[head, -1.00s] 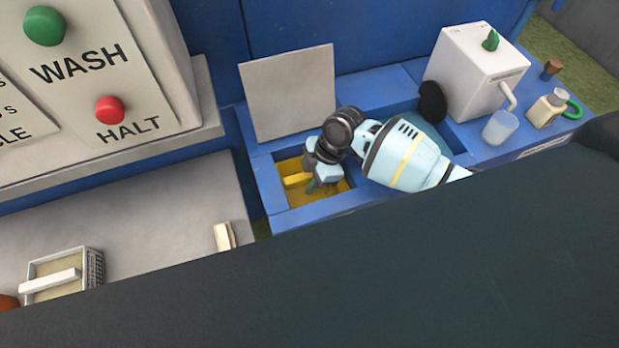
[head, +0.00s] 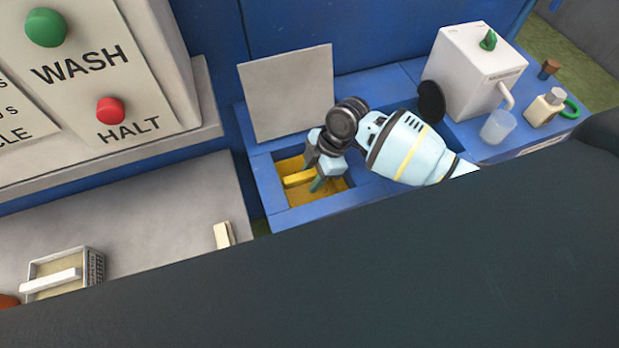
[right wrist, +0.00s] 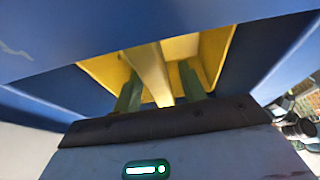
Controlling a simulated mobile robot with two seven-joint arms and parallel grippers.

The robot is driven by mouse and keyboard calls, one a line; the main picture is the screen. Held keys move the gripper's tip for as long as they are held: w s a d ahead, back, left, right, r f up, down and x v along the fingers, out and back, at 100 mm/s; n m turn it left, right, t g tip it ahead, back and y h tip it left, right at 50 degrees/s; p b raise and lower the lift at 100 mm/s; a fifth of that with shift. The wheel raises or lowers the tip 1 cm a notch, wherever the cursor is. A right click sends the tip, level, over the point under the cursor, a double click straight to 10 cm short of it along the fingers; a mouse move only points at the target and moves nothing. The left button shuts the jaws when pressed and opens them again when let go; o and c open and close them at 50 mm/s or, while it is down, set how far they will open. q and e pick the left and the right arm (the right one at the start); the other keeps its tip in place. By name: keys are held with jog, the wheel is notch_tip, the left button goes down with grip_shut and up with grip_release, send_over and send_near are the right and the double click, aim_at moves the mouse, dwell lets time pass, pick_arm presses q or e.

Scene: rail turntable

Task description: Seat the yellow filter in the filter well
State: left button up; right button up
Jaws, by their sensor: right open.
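The yellow filter (head: 299,179) lies in the filter well (head: 341,186), a yellow-lined square opening in the blue counter. Its yellow bar handle shows; I cannot tell how deep the filter sits. My right gripper (head: 315,181) is over the well, pointing down, with its fingers apart by the bar. In the right wrist view the yellow bar (right wrist: 152,72) runs between the two green fingers (right wrist: 160,90), with a gap on each side. Part of the well is hidden behind the gripper. My left gripper is not in view.
A grey lid (head: 287,95) stands open behind the well. A white dispenser (head: 478,68), a clear cup (head: 497,127) and a bottle (head: 547,106) stand at the right. A basket (head: 65,274) and a small cream block (head: 223,235) rest on the grey surface at left.

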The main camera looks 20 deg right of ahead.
jog(key=v, duration=1)
jog(key=shift+f+p, duration=0.1)
jog(key=shift+p, duration=0.25)
